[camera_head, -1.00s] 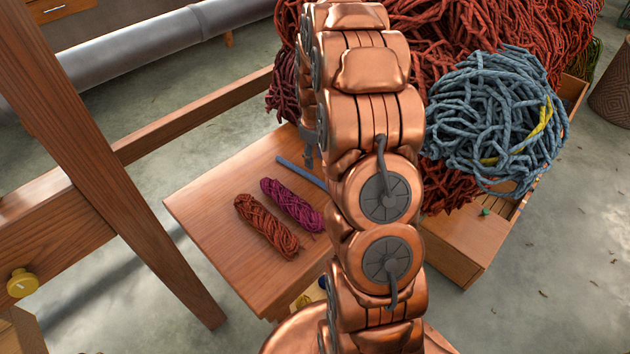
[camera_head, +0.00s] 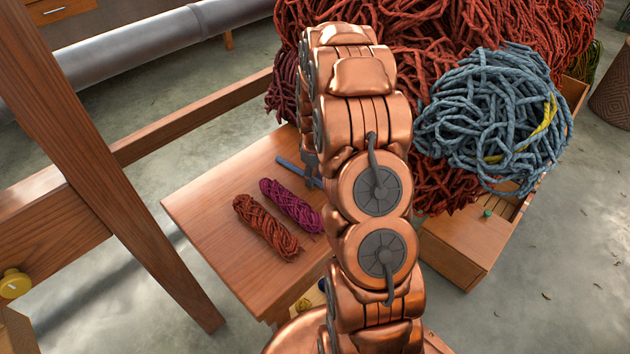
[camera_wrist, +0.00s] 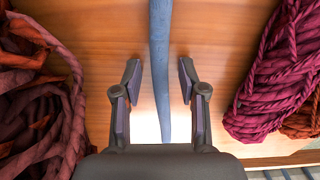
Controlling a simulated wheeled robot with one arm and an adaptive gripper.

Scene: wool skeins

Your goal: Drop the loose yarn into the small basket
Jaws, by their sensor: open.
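The loose yarn is a single blue-grey strand (camera_head: 292,167) lying on the wooden bench top. In the wrist view the strand (camera_wrist: 160,50) runs lengthwise between my two dark fingertips. My gripper (camera_wrist: 159,78) is open, with a gap on each side of the strand. In the head view my gripper (camera_head: 312,169) is partly hidden by my arm, just above the far part of the strand. A woven brown basket (camera_head: 612,92) is cut off at the right edge. I cannot tell whether it is the small basket.
An orange-brown skein (camera_head: 265,228) and a magenta skein (camera_head: 291,206) lie left of my arm on the bench top (camera_head: 210,205). A large rust-red yarn heap (camera_head: 430,50) and a blue-grey tangle (camera_head: 490,120) stand to the right. Wooden frame beams (camera_head: 100,150) stand at left.

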